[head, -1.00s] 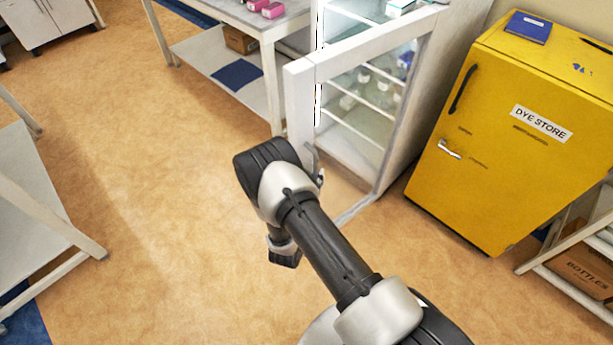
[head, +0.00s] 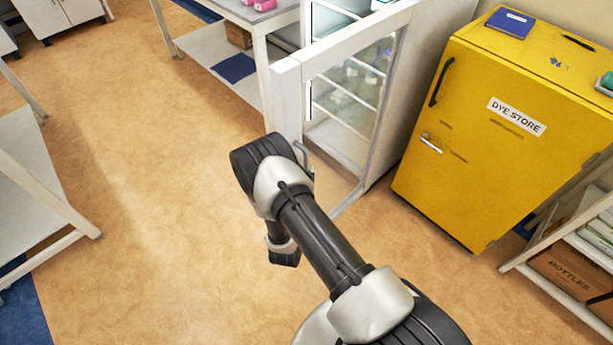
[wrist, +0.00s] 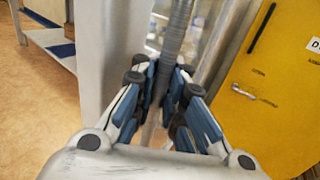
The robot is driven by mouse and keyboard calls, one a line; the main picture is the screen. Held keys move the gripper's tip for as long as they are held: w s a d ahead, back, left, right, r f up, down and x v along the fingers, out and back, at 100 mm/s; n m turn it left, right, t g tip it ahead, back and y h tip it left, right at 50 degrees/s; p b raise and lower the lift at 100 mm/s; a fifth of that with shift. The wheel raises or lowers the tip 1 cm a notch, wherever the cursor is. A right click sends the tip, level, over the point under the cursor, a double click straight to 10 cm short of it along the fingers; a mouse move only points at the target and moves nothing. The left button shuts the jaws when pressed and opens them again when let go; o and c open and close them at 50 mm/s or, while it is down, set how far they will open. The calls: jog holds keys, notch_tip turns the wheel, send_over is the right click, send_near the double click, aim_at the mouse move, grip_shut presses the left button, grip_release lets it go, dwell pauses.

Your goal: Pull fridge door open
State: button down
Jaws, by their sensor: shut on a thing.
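The white fridge (head: 425,75) stands beside the yellow one. Its framed glass door (head: 284,97) is swung partly open, and shelves with small items show above and through the glass. The door's grey upright bar handle (wrist: 176,45) runs between my gripper's fingers in the wrist view. My gripper (wrist: 165,85) is shut on this handle, with its blue pads on both sides of it. In the head view a bit of the handle (head: 303,157) shows beside my arm's wrist, which hides the fingers.
A yellow fridge labelled DYE STORE (head: 480,150) stands shut at right, with a blue book (head: 510,22) on top. A white table (head: 225,50) stands just left of the door. A shelf rack with boxes (head: 575,270) is at right. Open floor (head: 150,200) lies left.

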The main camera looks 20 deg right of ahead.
jog(key=c, duration=1.8)
grip_release()
jog(key=shift+s+a, duration=0.15)
jog(key=shift+a, duration=0.2)
jog(key=shift+o, duration=0.8)
jog(key=shift+d, duration=0.2)
jog(key=v, duration=1.2)
